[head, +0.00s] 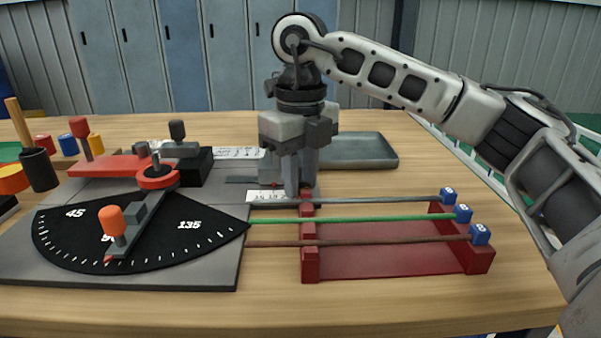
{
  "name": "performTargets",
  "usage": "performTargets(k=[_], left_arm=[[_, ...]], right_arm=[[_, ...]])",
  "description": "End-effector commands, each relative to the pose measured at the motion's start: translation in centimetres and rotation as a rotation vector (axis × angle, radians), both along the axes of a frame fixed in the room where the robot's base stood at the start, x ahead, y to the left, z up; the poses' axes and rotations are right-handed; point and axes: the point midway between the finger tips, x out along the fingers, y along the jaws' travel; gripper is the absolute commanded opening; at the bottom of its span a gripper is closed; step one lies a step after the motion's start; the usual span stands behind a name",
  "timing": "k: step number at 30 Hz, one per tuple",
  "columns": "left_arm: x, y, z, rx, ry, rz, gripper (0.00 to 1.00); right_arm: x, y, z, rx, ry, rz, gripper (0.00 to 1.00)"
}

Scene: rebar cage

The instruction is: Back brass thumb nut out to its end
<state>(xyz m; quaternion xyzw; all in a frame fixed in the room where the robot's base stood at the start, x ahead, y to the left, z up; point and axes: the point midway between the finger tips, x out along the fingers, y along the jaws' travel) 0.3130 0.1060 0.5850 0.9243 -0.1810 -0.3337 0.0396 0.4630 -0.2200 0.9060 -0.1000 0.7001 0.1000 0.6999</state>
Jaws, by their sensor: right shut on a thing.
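My right gripper (298,188) comes down from above at the middle of the bench, beside the scale strip and the back of the red rack. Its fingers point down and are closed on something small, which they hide. I take it to be the brass thumb nut, but no brass shows clearly. A small red part shows beside the fingertips. The printed scale strip (262,197) is partly covered by the gripper. My left gripper is not in view.
A red rack (385,262) holds grey, green (370,218) and brown rods with blue end blocks (480,234). A bending plate with a black angle dial (140,236) and an orange-knobbed lever (114,222) lies left. A grey tray (365,150) lies behind. The front bench edge is clear.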

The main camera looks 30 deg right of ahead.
Motion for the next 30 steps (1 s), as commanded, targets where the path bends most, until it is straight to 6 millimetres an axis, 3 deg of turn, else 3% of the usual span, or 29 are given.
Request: performTargets(k=[6,7,9,20,26,30], left_arm=[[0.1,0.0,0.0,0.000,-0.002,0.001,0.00],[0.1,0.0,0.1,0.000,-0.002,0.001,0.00],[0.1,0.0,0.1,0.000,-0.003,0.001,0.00],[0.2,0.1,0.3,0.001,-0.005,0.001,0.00],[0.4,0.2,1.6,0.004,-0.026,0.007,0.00],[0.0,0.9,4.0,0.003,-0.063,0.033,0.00]], right_arm=[[0.0,0.0,0.0,0.001,-0.002,-0.002,0.02],[0.0,0.0,0.0,0.001,-0.002,-0.002,0.33],[0.0,0.0,0.0,0.000,-0.001,-0.002,0.46],[0.0,0.0,0.6,0.001,-0.002,-0.002,0.46],[0.1,0.1,4.2,0.002,-0.005,-0.001,0.46],[0.1,0.0,8.1,0.001,-0.006,-0.003,0.46]])
